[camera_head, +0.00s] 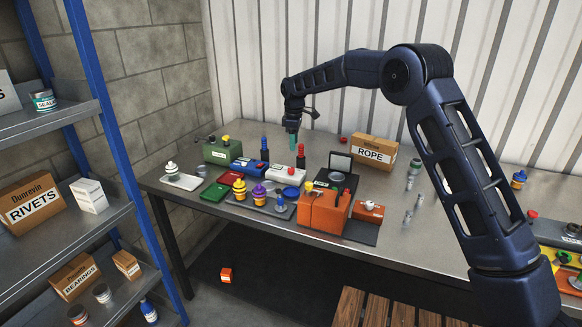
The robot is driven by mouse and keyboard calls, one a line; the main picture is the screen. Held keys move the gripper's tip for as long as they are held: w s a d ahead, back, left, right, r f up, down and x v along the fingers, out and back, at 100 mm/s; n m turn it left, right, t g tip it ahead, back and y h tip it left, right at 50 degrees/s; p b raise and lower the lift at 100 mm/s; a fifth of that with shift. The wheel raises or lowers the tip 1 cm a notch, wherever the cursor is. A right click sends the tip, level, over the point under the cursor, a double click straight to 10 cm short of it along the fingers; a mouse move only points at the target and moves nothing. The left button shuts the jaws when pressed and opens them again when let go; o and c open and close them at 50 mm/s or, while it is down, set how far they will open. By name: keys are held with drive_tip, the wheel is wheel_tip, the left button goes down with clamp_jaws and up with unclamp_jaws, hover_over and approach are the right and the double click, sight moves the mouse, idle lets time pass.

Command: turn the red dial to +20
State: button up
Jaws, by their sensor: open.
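My gripper (293,139) hangs at the back of the table, pointing down, with teal fingertips. It is open, above and behind a white box (284,174) and close to a red upright post (300,160). The white box carries a small red knob (291,171). A blue box (248,165) left of it has a dark post and a red piece. I cannot tell which red part is the dial, and no scale or +20 mark is readable.
The metal table (450,245) holds a green box (221,152), an orange box (323,212), a ROPE carton (374,152) and a tray (262,208) with yellow and purple pots. Metal cylinders stand right of these. A blue-framed shelf (88,80) is at the left.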

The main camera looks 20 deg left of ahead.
sight(291, 169)
drive_tip(key=f, duration=0.7)
drive_tip(key=a+f, duration=0.1)
drive_tip(key=f, duration=0.3)
drive_tip(key=shift+s+f, duration=0.2)
drive_tip(key=shift+f, duration=0.05)
drive_tip(key=shift+c, duration=0.2)
drive_tip(key=c, duration=0.9)
